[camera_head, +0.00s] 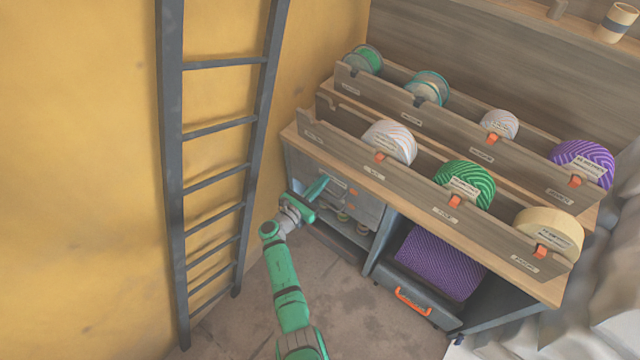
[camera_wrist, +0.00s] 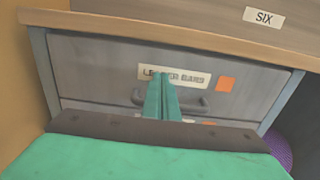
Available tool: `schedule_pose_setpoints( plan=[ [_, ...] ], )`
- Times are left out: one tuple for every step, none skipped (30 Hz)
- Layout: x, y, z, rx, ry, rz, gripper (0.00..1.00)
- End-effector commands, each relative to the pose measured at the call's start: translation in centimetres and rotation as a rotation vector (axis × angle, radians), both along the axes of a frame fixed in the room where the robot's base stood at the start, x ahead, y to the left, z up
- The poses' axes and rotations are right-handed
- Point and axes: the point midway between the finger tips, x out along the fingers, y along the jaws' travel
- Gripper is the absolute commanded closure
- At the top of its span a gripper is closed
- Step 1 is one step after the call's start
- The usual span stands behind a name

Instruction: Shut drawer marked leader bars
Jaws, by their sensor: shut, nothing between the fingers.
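The drawer marked leader bars (camera_wrist: 90,75) has a grey front with a white label, an orange square and a dark bar handle (camera_wrist: 196,104). It sits under the wooden worktop, and its front looks about level with the cabinet frame; a small gap cannot be ruled out. My gripper (camera_wrist: 162,80) is shut and empty, its green fingers pointing at the drawer front and covering part of the label and handle. Whether the tips touch the front, I cannot tell. In the head view my gripper (camera_head: 322,184) is at the drawer front (camera_head: 363,189), at the cabinet's left end.
To the right, an open bay holds a purple roll (camera_head: 440,262) and a dark case with an orange handle (camera_head: 413,301). Racks of rolls stand on the worktop (camera_head: 480,245). A ladder (camera_head: 172,170) leans at the left.

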Motion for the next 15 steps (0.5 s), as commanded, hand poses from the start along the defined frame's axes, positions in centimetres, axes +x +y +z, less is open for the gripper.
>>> schedule_pose_setpoints(
  plan=[
    [0.6,-0.5,0.3,0.008,-0.002,-0.002,1.00],
    [0.6,-0.5,0.4,0.009,-0.003,-0.002,1.00],
    [0.6,-0.5,0.4,0.009,-0.003,-0.003,1.00],
    [0.7,-0.6,0.4,0.009,-0.004,-0.004,1.00],
    [0.7,-0.6,0.4,0.009,-0.004,-0.005,1.00],
    [0.7,-0.7,0.5,0.010,-0.005,-0.006,1.00],
    [0.7,-0.8,0.5,0.010,-0.005,-0.007,1.00],
    [0.7,-0.8,0.5,0.011,-0.004,-0.008,1.00],
    [0.6,-0.9,0.5,0.011,-0.005,-0.010,1.00],
    [0.4,-0.8,0.5,0.011,-0.005,-0.010,1.00],
    [0.3,-0.7,0.5,0.011,-0.005,-0.011,1.00],
    [-0.1,-0.5,0.4,0.011,-0.005,-0.010,1.00],
    [-0.4,-0.2,0.4,0.011,-0.005,-0.010,1.00],
    [-0.8,0.1,0.4,0.009,-0.004,-0.008,1.00],
    [-1.3,0.7,0.4,0.009,-0.005,-0.005,1.00]
  ],
)
